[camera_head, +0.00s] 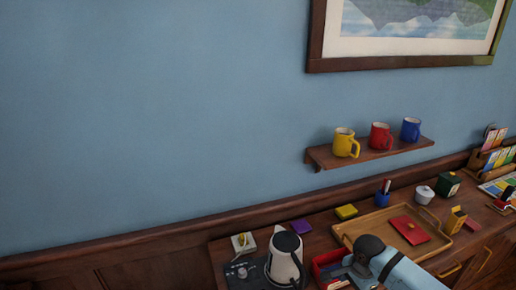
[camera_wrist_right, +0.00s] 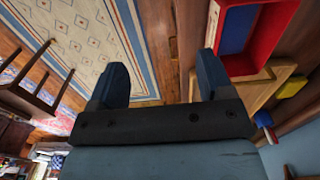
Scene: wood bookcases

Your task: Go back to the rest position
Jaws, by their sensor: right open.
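My right arm reaches in at the bottom of the head view, a light blue link with a dark joint. In the right wrist view my right gripper (camera_wrist_right: 161,80) has its two dark blue fingers spread wide, with nothing between them. It hangs beyond the edge of the wooden cabinet (camera_head: 222,250), beside a red box (camera_head: 324,264). The red box also shows in the right wrist view (camera_wrist_right: 283,20), with blue inside. My left gripper is in neither view.
A kettle (camera_head: 285,258) stands left of the red box. A wooden tray (camera_head: 345,232) with a red book (camera_head: 409,230) lies behind my arm. Yellow (camera_head: 343,143), red (camera_head: 378,137) and blue (camera_head: 410,130) mugs stand on a wall shelf. A patterned rug (camera_wrist_right: 85,35) covers the floor.

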